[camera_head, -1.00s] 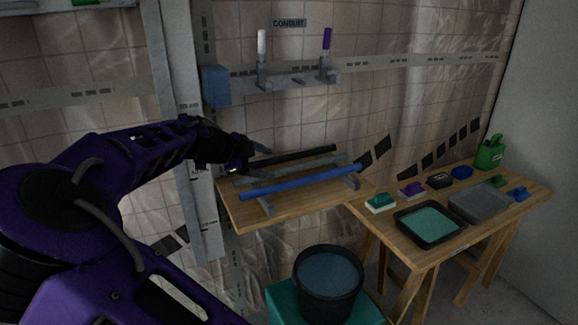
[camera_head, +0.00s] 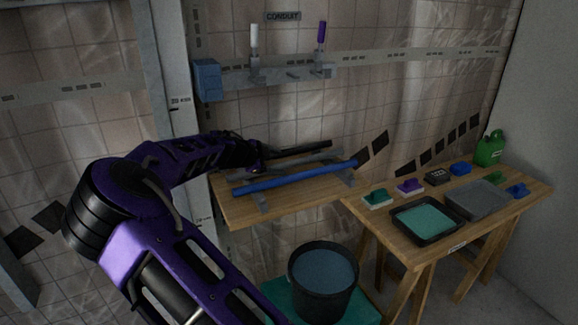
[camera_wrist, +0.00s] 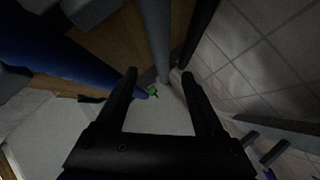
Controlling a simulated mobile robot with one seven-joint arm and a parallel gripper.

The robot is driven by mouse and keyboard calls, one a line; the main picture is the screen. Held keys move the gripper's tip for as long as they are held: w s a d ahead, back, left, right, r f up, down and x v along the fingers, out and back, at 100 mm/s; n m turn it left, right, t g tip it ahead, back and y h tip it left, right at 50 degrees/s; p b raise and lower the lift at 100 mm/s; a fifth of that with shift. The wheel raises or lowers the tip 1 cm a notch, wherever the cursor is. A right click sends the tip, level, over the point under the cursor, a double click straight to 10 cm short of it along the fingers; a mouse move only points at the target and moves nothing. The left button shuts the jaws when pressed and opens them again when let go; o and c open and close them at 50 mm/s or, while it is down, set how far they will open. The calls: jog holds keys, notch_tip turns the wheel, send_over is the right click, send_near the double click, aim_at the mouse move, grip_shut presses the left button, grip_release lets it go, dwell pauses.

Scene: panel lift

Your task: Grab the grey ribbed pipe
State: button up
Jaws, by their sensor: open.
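The grey pipe (camera_head: 295,164) lies on a rack on the wooden shelf, between a blue pipe (camera_head: 300,177) in front and a black pipe (camera_head: 305,147) behind. Its ribs are too small to make out. My gripper (camera_wrist: 160,74) is open and empty. In the wrist view the grey pipe (camera_wrist: 155,40) runs down from the top edge, and its near end shows between my fingertips; I cannot tell the depth gap. The blue pipe is at the left there, the black one to the right. In the head view my gripper (camera_head: 255,156) is at the pipes' left ends, partly hidden by my arm.
The wooden shelf (camera_head: 240,213) carries the pipe rack. A wall rail above holds a white and a purple marker-like item. A black bucket (camera_head: 296,285) stands below on a teal block. A table at the right holds trays (camera_head: 452,228), sponges and a green can (camera_head: 490,149).

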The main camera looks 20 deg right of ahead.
aim_at(286, 163)
jog(key=x, duration=0.5)
jog(key=shift+w+d+f, duration=0.1)
jog(key=shift+w+f, duration=0.1)
jog(key=shift+w, duration=0.1)
grip_shut()
